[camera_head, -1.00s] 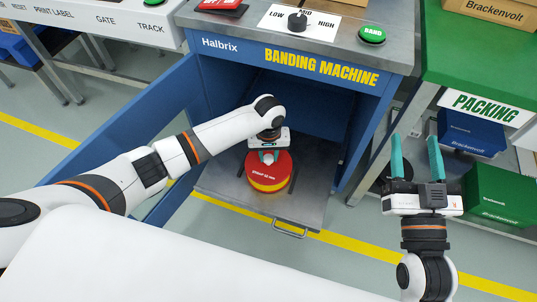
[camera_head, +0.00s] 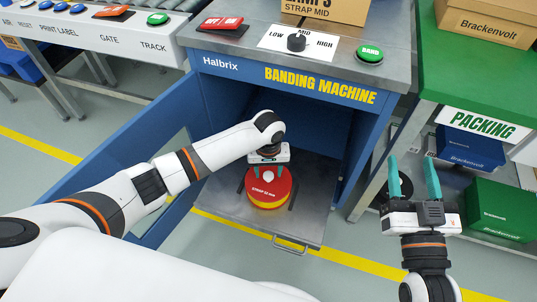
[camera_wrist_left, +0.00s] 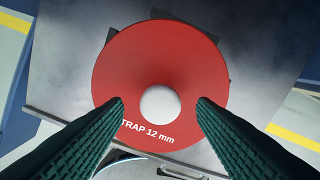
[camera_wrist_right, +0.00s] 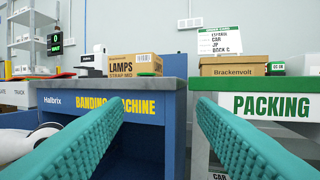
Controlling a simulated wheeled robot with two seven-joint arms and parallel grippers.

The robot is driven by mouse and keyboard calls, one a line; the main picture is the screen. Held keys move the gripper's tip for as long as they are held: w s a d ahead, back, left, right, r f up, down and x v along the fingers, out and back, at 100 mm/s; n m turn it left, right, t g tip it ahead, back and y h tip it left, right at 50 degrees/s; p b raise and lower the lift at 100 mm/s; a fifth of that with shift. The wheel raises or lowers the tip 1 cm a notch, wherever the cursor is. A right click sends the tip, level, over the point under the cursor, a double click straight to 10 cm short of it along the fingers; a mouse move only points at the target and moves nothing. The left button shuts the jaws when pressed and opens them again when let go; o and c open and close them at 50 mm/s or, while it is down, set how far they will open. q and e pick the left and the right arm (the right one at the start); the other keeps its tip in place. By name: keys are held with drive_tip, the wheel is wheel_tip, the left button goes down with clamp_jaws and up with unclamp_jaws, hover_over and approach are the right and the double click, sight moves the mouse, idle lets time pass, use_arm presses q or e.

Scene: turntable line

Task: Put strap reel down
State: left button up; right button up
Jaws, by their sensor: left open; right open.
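The strap reel (camera_head: 262,188) is red on top with a yellow layer below. It rests on the pulled-out grey metal tray (camera_head: 310,215) of the banding machine (camera_head: 320,83). My left gripper (camera_head: 269,178) is just above the reel, open. In the left wrist view the reel (camera_wrist_left: 190,75) lies below, with its pale round hub between the two spread fingers (camera_wrist_left: 160,103), and "STRAP 12 mm" is partly readable. My right gripper (camera_head: 415,178) is open and empty, raised in front of the packing table's left side; its fingers (camera_wrist_right: 160,105) also show in the right wrist view.
A blue open door (camera_head: 120,140) stands left of the tray, beside my left arm. The green packing table (camera_head: 485,75) is at the right, with a blue box (camera_head: 470,148) and a green box (camera_head: 497,208) below. A carton (camera_head: 335,10) sits on the machine top.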

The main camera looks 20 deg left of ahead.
use_arm(q)
wheel_tip(320, 180, up, 5)
drive_tip(key=shift+r+p, duration=0.2)
drive_tip(key=shift+p, duration=0.9)
wheel_tip(320, 180, up, 5)
drive_tip(key=p, duration=0.2)
drive_tip(key=s+d+f+m+t+h, duration=0.1)
drive_tip(key=s+d+m+t+h, duration=0.3)
drive_tip(key=s+d, duration=0.45)
drive_tip(key=s+a+r+m+t+y, duration=0.2)
drive_tip(key=s+a+r, duration=0.3)
drive_tip(key=s+a, duration=0.5)
drive_tip(key=shift+s+a+r+t+y, duration=0.4)
drive_tip(key=shift+a+t, duration=0.5)
drive_tip(key=shift+a, duration=0.15)
use_arm(e)
drive_tip(key=s+d+f+g+h, duration=0.1)
drive_tip(key=s+d+f+g, duration=0.1)
drive_tip(key=s+f+g, duration=0.2)
drive_tip(key=s+d+f+g+h, duration=0.2)
drive_tip(key=s+f+g, duration=0.2)
drive_tip(key=f+g, duration=0.3)
wheel_tip(320, 180, down, 3)
drive_tip(key=shift+s+d+f+m+g+h, duration=0.1)
drive_tip(key=shift+s+d+m+g+h, duration=0.1)
drive_tip(key=shift+d+m+g+h, duration=0.15)
use_arm(q)
drive_tip(key=shift+f, duration=0.1)
